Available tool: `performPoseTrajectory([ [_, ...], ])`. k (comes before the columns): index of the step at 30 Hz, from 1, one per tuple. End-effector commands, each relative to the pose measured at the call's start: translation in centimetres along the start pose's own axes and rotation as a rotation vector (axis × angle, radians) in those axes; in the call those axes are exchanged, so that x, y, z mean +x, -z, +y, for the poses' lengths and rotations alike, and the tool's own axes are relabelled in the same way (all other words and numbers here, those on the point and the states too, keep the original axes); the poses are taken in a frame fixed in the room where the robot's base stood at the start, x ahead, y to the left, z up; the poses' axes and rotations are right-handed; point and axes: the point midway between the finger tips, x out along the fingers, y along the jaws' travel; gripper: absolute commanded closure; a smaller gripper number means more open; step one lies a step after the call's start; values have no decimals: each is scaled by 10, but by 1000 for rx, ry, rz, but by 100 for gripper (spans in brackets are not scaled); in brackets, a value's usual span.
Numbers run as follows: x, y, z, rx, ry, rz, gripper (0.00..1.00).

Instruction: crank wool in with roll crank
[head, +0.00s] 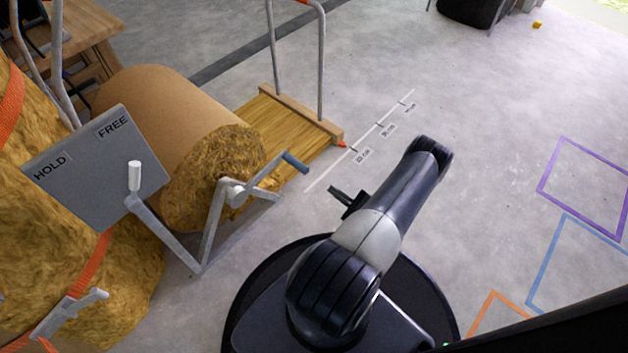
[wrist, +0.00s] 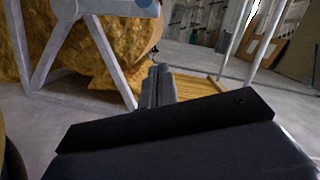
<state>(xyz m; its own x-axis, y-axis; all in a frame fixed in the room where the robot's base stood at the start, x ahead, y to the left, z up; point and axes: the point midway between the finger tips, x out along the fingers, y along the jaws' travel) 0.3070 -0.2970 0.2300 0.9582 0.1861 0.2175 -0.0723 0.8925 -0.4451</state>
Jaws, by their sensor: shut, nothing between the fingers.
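The big wool roll (head: 210,180), yellow-brown at its end and wrapped in brown sheet, lies on a grey stand at left in the head view. The roll crank (head: 262,172) is at the near end of the roll, its blue-grey handle (head: 295,163) pointing right. In the wrist view the wool (wrist: 120,40) stands behind the stand frame (wrist: 105,55), with a blue round part (wrist: 147,4) at the top edge. My gripper (head: 346,202) is shut and empty, to the right of and nearer than the crank handle, apart from it. It also shows in the wrist view (wrist: 155,75).
A grey HOLD/FREE plate (head: 95,155) with a white-knobbed lever (head: 135,176) stands left of the crank. A wooden platform (head: 285,125) with metal rails lies behind. A marked floor scale (head: 378,124) runs beside it. The floor at right is open, with coloured outlines.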

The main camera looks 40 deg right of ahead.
Motion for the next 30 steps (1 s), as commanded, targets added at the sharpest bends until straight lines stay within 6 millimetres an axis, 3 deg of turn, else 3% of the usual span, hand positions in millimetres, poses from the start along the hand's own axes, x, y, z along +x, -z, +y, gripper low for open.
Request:
performPoseTrajectory([
  [8, 28, 2, 2, 6, 1, 0, 100],
  [20, 100, 2, 2, 3, -1, -1, 100],
  [30, 108, -33, 0, 3, 3, 1, 100],
])
